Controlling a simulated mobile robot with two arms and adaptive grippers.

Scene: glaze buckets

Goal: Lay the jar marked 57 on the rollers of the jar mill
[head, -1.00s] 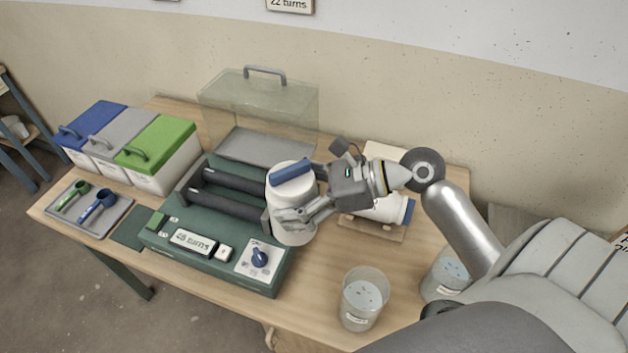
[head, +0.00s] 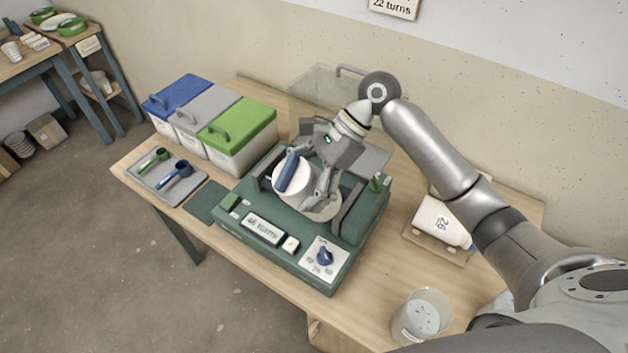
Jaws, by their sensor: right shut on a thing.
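My right gripper (head: 317,188) is shut on a white jar (head: 304,181) with a blue bar across its lid. It holds the jar over the middle of the green jar mill (head: 287,253), the lid end facing up toward me. The jar and gripper hide much of the rollers; a dark roller (head: 347,212) shows to the right. I cannot tell whether the jar touches the rollers. No number shows on this jar. Another white jar, marked 26 (head: 433,221), lies on a wooden stand (head: 424,249) to the right. My left gripper is out of view.
Lidded bins in blue, grey and green (head: 237,124) stand at the back left. A tray (head: 184,197) with two scoops lies in front of them. A clear bucket (head: 421,317) stands at the front right. The mill's clear cover (head: 328,88) is behind my gripper.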

